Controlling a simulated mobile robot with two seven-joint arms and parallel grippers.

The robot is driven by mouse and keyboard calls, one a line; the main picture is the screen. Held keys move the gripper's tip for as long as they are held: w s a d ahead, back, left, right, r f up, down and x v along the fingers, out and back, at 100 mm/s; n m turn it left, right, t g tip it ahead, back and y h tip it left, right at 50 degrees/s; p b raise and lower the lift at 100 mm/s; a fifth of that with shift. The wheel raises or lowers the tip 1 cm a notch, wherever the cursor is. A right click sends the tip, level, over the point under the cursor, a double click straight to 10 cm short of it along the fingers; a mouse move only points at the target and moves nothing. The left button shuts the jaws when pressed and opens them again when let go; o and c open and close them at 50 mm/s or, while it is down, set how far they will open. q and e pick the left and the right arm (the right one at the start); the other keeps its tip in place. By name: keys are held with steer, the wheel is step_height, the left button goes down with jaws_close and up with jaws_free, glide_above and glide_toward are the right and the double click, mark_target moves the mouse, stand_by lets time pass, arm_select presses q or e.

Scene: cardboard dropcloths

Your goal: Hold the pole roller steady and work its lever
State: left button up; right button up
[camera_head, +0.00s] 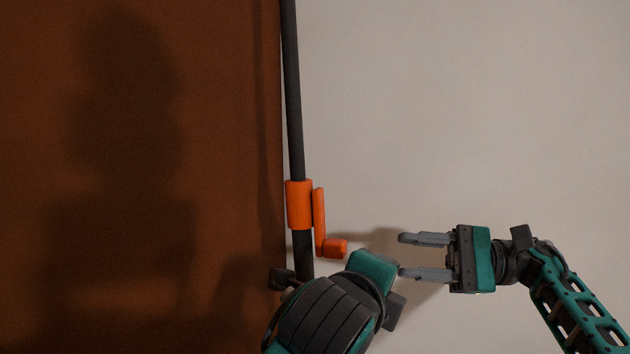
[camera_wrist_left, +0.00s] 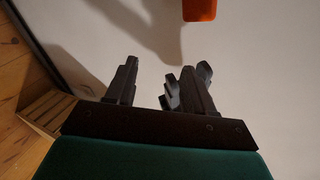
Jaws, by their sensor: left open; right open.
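The pole roller shows in the head view as a long dark pole (camera_head: 292,95) with an orange collar (camera_head: 299,205) low on it. An orange lever (camera_head: 319,215) runs down the collar's right side and ends in a stubby orange handle (camera_head: 335,248). My right gripper (camera_head: 401,256) is open and empty, right of the handle, its fingers pointing left at it with a gap. My left gripper (camera_wrist_left: 163,76) is open and empty in the left wrist view, below an orange part (camera_wrist_left: 199,9) at the top edge. In the head view my left wrist covers the pole's lower end; its fingertips are hidden there.
A brown panel or sheet (camera_head: 120,200) fills the left of the head view, right beside the pole. The pale surface (camera_head: 480,110) at upper right is clear. Wooden flooring (camera_wrist_left: 20,90) and a slatted wooden piece (camera_wrist_left: 46,110) show at left in the left wrist view.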

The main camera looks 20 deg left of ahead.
arm_select(q)
step_height(320, 180, up, 12)
steer(key=s+a+m+t+y, duration=0.1)
steer(key=s+m+t+y, duration=0.1)
steer(key=m+y, duration=0.55)
steer(key=y, duration=0.4)
glide_toward(296, 132)
steer(key=shift+h, duration=0.25)
steer(key=x, duration=1.1)
steer(key=shift+a, duration=0.15)
steer(key=shift+c, duration=0.5)
jaws_close()
steer(key=shift+r, duration=0.1)
